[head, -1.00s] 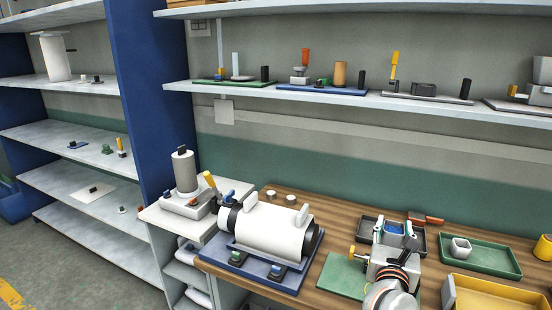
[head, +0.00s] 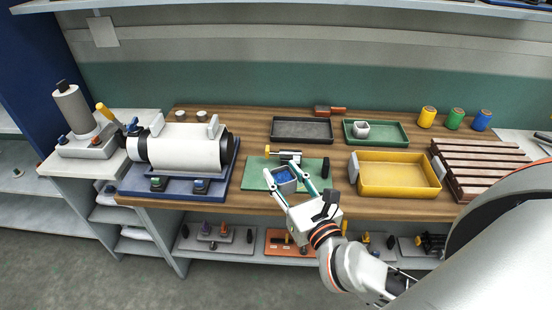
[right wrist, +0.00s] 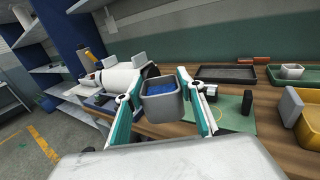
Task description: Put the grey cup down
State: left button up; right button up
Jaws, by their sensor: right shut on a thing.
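The grey cup (head: 284,184), square with blue contents, is between the fingers of my right gripper (head: 289,174), which is shut on it. It appears upright in front of the yellow-handled device, over the green mat (head: 256,180). In the right wrist view the grey cup (right wrist: 161,107) sits between the two fingers of the right gripper (right wrist: 159,88). I cannot tell whether its base touches the mat. A lighter square cup (head: 361,129) stands in the green tray (head: 393,140). My left gripper is not in view.
A yellow-handled device (head: 284,154) and a black cylinder (head: 325,168) stand on the mat. A white roller machine (head: 182,148) is to the left. A yellow bin (head: 399,188) is to the right, a dark tray (head: 302,141) behind. Bare wood lies around the mat.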

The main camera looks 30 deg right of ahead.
aim_at(297, 162)
jog(key=w+d+r+m+g+h, duration=0.1)
jog(key=w+d+r+m+h, duration=0.1)
jog(key=w+d, duration=0.4)
jog(key=w+d+r+m+g+h, duration=0.1)
jog(key=w+d+r+m+h, duration=0.2)
jog(key=w+d+h, duration=0.3)
jog(key=shift+r+m+g+h, duration=0.25)
jog(key=shift+m+g+h, duration=0.05)
jog(key=shift+m+g, duration=0.1)
jog(key=shift+w, duration=0.1)
notch_tip(297, 162, down, 20)
jog(key=b, duration=0.4)
jog(key=shift+a+r, duration=0.1)
jog(key=shift+r, duration=0.1)
jog(key=shift+f+b, duration=0.25)
jog(key=shift+b, duration=0.05)
jog(key=o, duration=1.2)
